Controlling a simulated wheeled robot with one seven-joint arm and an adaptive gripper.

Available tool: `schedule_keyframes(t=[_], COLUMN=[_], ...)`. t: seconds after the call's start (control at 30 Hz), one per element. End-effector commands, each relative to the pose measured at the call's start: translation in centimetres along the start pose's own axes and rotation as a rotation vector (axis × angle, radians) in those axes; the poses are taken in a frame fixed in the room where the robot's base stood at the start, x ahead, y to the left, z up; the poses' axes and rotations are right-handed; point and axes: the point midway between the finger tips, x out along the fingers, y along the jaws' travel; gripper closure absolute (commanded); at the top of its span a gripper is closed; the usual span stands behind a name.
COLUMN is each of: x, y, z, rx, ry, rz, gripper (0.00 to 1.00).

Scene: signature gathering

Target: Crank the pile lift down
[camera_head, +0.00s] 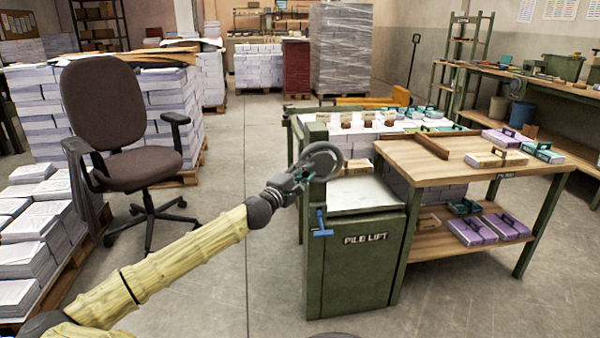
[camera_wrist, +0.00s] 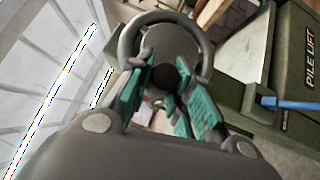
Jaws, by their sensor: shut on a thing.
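The green pile lift (camera_head: 350,262), with its name on the front, stands in the middle of the head view. A grey crank wheel (camera_head: 338,157) is at its upper left side. My gripper (camera_head: 299,178) reaches it from the lower left. In the wrist view, my gripper (camera_wrist: 168,78) has its teal finger pads on either side of a dark round part in front of the crank wheel (camera_wrist: 126,42). It is shut on part of the crank; the exact grip point is partly hidden by the fingers. A blue lever (camera_head: 321,226) is on the lift's front left.
A wooden table (camera_head: 450,165) with small boxes adjoins the lift on the right. An office chair (camera_head: 105,110) and paper stacks (camera_head: 30,245) stand on the left. Bare floor (camera_head: 235,255) lies between chair and lift.

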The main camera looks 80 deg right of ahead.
Motion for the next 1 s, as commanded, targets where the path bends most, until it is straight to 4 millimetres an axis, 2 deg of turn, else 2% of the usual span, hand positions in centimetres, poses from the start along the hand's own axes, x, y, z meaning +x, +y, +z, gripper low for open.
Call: schedule_keyframes(t=[0.03, 0.17, 0.2, 0.3, 0.73, 1.0], x=[0.2, 0.1, 0.1, 0.0, -0.7, -3.8], y=[-0.1, -0.1, -0.1, -0.1, 0.0, 0.0], z=[0.6, 0.6, 0.6, 0.3, -0.2, -0.3], rx=[-0.002, -0.002, -0.002, -0.001, 0.001, 0.000], ry=[-0.012, -0.012, -0.012, -0.007, 0.001, 0.003], rz=[-0.001, -0.002, -0.002, -0.001, 0.000, 0.000], gripper=[1.00, 1.00, 0.71, 0.57, 0.57, 0.57])
